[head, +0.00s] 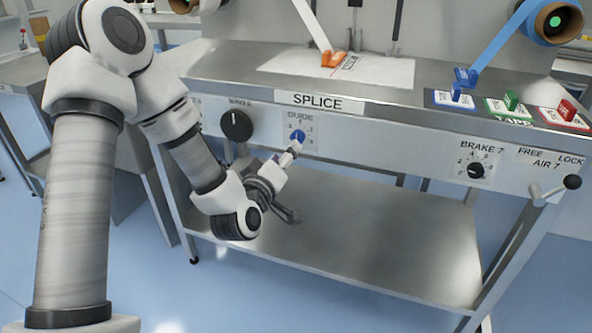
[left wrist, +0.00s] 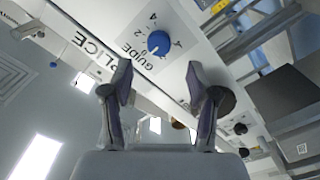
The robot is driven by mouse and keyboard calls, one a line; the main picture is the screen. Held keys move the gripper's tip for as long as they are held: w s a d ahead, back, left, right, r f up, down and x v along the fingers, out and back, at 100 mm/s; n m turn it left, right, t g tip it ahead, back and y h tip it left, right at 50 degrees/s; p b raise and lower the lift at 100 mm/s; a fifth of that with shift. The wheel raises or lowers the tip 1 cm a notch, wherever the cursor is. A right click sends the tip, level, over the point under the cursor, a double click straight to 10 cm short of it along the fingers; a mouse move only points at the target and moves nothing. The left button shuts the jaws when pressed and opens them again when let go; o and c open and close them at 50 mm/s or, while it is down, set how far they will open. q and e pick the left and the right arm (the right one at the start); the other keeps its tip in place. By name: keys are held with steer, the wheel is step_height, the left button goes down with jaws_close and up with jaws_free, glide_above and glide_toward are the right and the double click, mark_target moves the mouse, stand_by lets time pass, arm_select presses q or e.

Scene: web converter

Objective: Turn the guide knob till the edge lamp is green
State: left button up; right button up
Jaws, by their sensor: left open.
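The blue guide knob (head: 297,136) sits on a white dial plate marked GUIDE on the bench's front panel. In the left wrist view the knob (left wrist: 160,43) lies ahead of the fingertips, with numbers around it. My left gripper (head: 291,182) is open in front of the panel, just below the knob. In the left wrist view its two fingers (left wrist: 160,86) stand apart with nothing between them, and the knob shows beyond the gap. I cannot identify the edge lamp for sure. My right gripper is not in view.
A large black knob (head: 236,125) is left of the guide dial. The brake knob (head: 475,170) and a black-tipped lever (head: 572,182) are to the right. A lower shelf (head: 370,225) lies below. A roll (head: 558,22) at upper right has a green spot at its core.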

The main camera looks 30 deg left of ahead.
mark_target(298, 137)
arm_select(q)
steer(key=x, duration=0.7)
steer(key=shift+w+a+r, duration=0.2)
steer(key=shift+w, duration=0.05)
steer(key=shift+c, duration=0.3)
jaws_close()
